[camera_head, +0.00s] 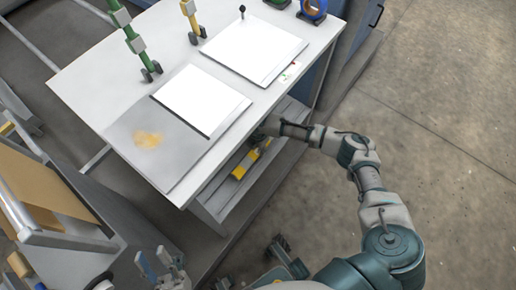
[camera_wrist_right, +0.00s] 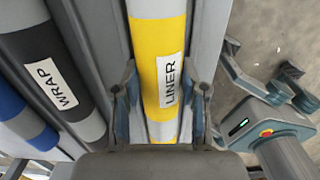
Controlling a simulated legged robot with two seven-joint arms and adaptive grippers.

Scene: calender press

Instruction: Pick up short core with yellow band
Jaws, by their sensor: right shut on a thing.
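A yellow core (camera_wrist_right: 150,45) with a white label reading LINER lies in a grey trough in the right wrist view. Pale bands show near its upper and lower parts. In the head view a yellow piece (camera_head: 240,171) shows on the shelf under the table's edge. My right gripper (camera_wrist_right: 162,105) has one finger on each side of the yellow core, shut on it, with the label between the fingers. In the head view my right arm reaches to the shelf, and its fingers are hidden. My left gripper (camera_head: 158,261) is open and empty at the bottom left.
A dark grey core labelled WRAP (camera_wrist_right: 50,75) lies beside the yellow one, with a blue-banded core (camera_wrist_right: 25,120) further left. The white table (camera_head: 80,90) above carries white sheets (camera_head: 202,98) and green and yellow stands. Open floor (camera_head: 440,150) lies to the right.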

